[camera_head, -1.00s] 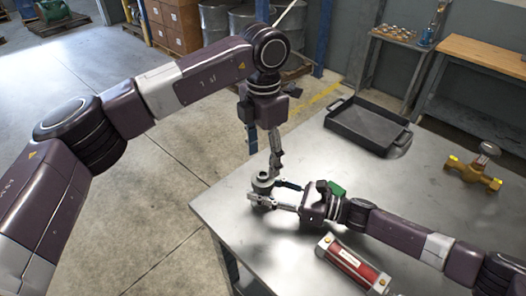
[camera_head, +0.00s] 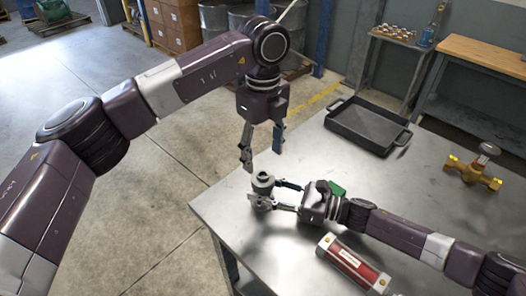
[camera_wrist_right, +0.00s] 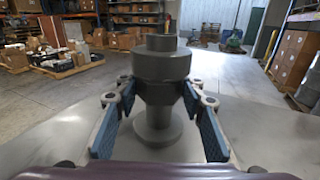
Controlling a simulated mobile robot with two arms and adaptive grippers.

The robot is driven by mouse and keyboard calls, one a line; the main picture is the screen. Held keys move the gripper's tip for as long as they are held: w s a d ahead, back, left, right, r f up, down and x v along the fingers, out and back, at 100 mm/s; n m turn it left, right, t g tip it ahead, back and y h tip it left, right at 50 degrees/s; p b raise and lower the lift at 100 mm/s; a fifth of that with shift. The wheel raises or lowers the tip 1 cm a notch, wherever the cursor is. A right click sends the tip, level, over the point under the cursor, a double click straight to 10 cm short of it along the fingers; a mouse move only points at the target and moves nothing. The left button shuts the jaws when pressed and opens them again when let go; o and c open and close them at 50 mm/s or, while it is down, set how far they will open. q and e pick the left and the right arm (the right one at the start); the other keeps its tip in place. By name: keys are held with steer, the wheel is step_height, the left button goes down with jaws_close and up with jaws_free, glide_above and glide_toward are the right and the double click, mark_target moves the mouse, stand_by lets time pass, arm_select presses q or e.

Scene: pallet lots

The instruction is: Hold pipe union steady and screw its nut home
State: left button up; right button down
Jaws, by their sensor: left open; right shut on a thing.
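The grey metal pipe union (camera_head: 263,185) stands upright near the left corner of the steel table. My right gripper (camera_head: 273,198) is shut on it from the right, low on its body. In the right wrist view the union (camera_wrist_right: 160,85) stands between the blue-padded fingers (camera_wrist_right: 160,115), with a wide collar, a narrower top and a round foot.
A black tray (camera_head: 368,125) lies at the table's back, a brass valve (camera_head: 474,168) at right. A red cylinder (camera_head: 352,264) lies in front of my right arm. A green object (camera_head: 337,190) shows behind my right wrist. The middle of the steel table (camera_head: 400,185) is clear.

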mark_target(263, 174)
arm_select(q)
steer(key=shift+n, duration=0.3)
arm_select(e)
steer(key=shift+f, duration=0.1)
arm_select(q)
steer(key=shift+f, duration=4)
